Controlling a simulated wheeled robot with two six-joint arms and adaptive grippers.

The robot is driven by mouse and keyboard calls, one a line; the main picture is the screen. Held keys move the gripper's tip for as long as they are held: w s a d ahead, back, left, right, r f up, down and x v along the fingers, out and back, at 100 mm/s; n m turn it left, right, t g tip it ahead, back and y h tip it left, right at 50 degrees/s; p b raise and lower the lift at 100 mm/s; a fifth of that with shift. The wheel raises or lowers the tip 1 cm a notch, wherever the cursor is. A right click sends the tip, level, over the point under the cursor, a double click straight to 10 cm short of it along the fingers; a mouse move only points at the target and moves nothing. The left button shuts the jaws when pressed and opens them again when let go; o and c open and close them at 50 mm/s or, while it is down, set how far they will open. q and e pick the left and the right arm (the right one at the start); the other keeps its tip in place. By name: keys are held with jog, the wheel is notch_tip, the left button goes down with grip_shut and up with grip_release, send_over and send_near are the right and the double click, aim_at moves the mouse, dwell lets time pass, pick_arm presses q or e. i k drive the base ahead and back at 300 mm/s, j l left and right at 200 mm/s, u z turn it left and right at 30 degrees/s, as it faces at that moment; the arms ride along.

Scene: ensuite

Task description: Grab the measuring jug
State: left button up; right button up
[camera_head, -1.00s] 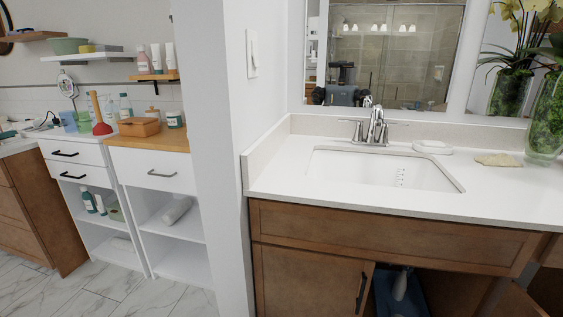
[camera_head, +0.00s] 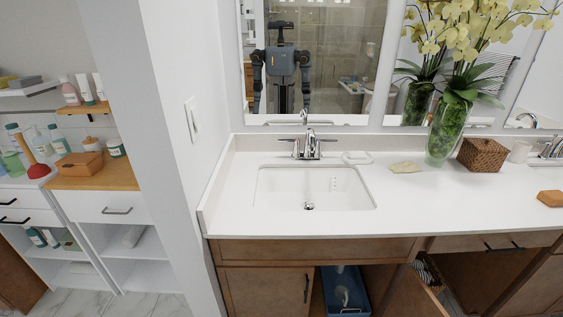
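I cannot make out a measuring jug for certain in the head view. A blue bin (camera_head: 358,309) stands in the open cabinet under the sink, with a whitish item (camera_head: 342,293) in it that is too small and shaded to identify. The white sink (camera_head: 300,188) shows a drain and small holes in its wall, and looks empty. Neither of my grippers shows directly. My body appears only as a reflection in the mirror, with both arms hanging down.
The white counter (camera_head: 260,222) holds a soap dish (camera_head: 357,157), a sponge (camera_head: 405,167), a plant vase (camera_head: 447,130), a woven box (camera_head: 482,154) and a cup (camera_head: 519,152). An open cabinet door (camera_head: 405,295) juts out. A wall edge (camera_head: 168,130) separates shelves on the left.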

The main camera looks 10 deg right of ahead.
aim_at(344, 284)
jog(key=z, duration=1.1)
jog(key=i+l+u, duration=0.1)
jog(key=u, duration=0.15)
